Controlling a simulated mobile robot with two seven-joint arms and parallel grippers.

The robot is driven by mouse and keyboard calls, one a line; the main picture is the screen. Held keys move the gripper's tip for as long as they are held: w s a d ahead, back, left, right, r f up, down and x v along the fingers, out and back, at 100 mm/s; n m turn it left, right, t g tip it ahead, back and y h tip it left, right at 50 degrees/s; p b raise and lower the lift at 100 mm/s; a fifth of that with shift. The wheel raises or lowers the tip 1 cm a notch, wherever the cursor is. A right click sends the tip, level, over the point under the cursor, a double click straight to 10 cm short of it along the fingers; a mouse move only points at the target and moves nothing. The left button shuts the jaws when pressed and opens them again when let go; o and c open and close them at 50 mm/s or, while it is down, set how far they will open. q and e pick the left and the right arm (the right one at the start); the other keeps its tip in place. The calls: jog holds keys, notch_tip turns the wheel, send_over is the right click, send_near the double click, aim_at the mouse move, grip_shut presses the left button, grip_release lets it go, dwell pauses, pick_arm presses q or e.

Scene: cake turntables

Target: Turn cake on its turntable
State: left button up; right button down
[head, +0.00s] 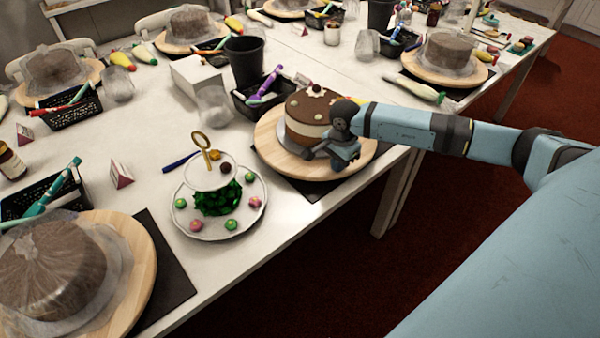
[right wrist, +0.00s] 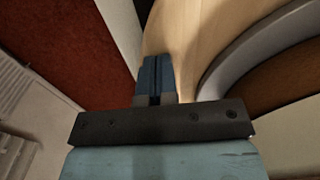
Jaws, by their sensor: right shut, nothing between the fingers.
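The cake (head: 309,108) is round, with a chocolate top, a pale middle layer and cream dots. It sits on a round wooden turntable (head: 268,139) near the table's front edge. My right gripper (head: 309,153) is at the front right of the cake, low over the turntable, and hides part of both. In the right wrist view the shut, empty fingers (right wrist: 155,72) point at the wooden turntable (right wrist: 172,35), beside the cake's grey board (right wrist: 238,57). I cannot tell whether they touch the wood. My left gripper is not in view.
A tiered stand (head: 220,226) with sweets stands to the left of the turntable. A black basket of tools (head: 250,108) and a black cup (head: 244,62) are behind it. Several wrapped cakes on boards stand around, one at the front left (head: 50,267).

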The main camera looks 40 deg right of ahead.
jog(key=shift+d, duration=0.1)
jog(key=shift+d, duration=0.35)
jog(key=d, duration=0.1)
jog(key=d+b, duration=0.1)
jog(key=d, duration=0.3)
jog(key=shift+s+d+b, duration=0.25)
jog(key=shift+s+b, duration=0.15)
jog(key=shift+r+p, duration=0.4)
jog(key=shift+r, duration=0.2)
jog(key=shift+r+p, duration=0.4)
jog(key=shift+r, duration=0.5)
jog(key=shift+f, duration=0.1)
